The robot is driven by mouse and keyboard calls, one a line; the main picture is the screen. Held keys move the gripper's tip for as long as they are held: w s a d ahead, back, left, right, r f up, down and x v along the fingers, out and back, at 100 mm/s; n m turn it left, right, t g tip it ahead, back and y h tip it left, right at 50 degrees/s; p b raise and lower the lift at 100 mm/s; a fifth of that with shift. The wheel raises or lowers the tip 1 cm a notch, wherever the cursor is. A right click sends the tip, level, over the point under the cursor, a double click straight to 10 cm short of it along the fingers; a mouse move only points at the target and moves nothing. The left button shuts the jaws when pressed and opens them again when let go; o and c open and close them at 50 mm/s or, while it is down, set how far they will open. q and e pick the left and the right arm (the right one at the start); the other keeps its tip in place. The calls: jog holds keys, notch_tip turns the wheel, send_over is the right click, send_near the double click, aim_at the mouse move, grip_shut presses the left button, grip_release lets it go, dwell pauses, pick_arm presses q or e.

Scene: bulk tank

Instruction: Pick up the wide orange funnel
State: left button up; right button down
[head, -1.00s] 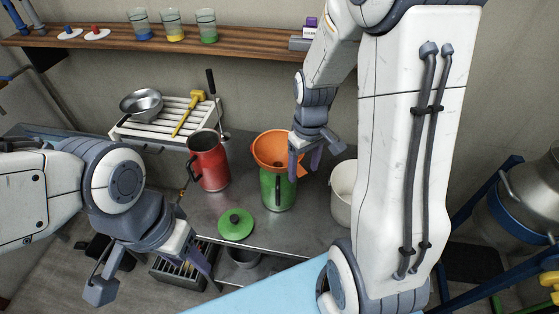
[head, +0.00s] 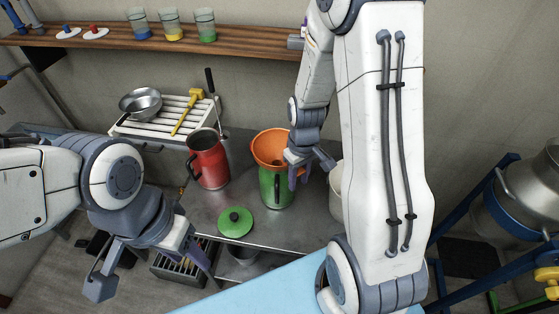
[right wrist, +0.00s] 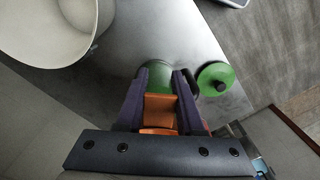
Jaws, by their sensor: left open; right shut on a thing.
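The wide orange funnel (head: 268,147) sits in the mouth of the green jug (head: 276,190) on the metal bench. My right gripper (head: 302,172) is at the funnel's right side and shut on it. In the right wrist view the orange funnel (right wrist: 159,112) lies between the two dark fingers of the right gripper (right wrist: 158,95), with the green jug (right wrist: 157,73) just beyond. My left gripper (head: 150,268) is open and empty at the lower left, apart from the bench things. The funnel's lower part is hidden inside the jug.
A red jug (head: 209,162) stands left of the green one. A green lid (head: 235,222) lies in front. A white bucket (head: 336,190) stands at the right, partly behind my arm. A rack with a metal bowl (head: 141,103) and yellow brush (head: 188,110) is behind.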

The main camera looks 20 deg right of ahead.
jog(key=shift+r, duration=0.1)
notch_tip(320, 180, up, 10)
jog(key=shift+f+b, duration=0.1)
jog(key=shift+b, duration=0.3)
dwell(0.5)
